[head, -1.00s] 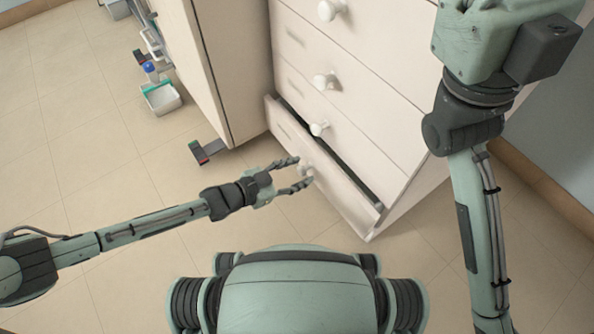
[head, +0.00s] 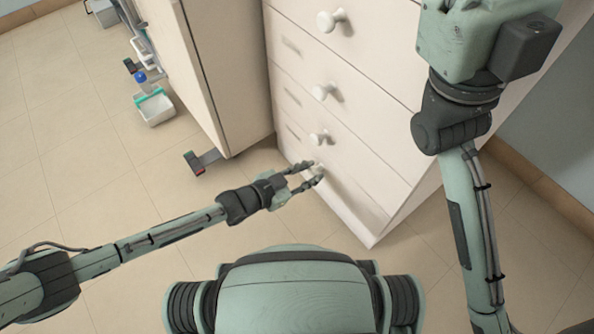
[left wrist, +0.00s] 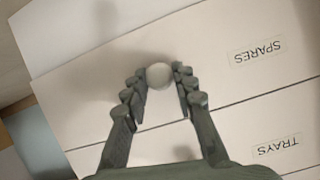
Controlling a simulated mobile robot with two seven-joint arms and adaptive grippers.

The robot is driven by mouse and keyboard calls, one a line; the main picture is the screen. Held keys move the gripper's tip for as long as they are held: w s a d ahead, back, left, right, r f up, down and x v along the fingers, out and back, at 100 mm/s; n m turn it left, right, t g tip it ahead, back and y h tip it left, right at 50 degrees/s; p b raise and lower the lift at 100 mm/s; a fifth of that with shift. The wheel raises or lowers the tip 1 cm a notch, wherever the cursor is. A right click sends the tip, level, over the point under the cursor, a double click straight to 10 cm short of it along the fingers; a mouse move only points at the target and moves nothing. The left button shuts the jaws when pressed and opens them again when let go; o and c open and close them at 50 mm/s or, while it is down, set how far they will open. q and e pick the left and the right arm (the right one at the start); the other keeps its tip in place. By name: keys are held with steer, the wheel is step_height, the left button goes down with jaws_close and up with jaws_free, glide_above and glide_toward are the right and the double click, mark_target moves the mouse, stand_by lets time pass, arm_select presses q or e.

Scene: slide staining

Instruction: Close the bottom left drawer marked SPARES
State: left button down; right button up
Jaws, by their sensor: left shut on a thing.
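The SPARES drawer (head: 343,190) is the lowest front of the white cabinet in the head view. Its front is flush with the fronts above, with no gap showing. Its label reads upside down in the left wrist view, on the SPARES drawer front (left wrist: 215,75). My left gripper (head: 312,174) is at this drawer's round white knob (left wrist: 159,76), with its fingers on either side, shut on it. In the left wrist view the left gripper (left wrist: 160,84) frames the knob. My right arm comes down at the right of the head view; its gripper is out of view.
The drawer marked TRAYS (left wrist: 240,140) is directly above, with its own round knob (head: 318,138). A tall cabinet (head: 205,75) stands to the left. A white tub (head: 155,107) sits on the floor further left. Floor before the drawers is clear.

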arm_select(q)
steer(key=shift+w+d+r, duration=0.1)
steer(key=shift+w+d, duration=0.05)
steer(key=c, duration=1.2)
jaws_free()
steer(key=shift+d, duration=0.1)
steer(key=v, duration=1.2)
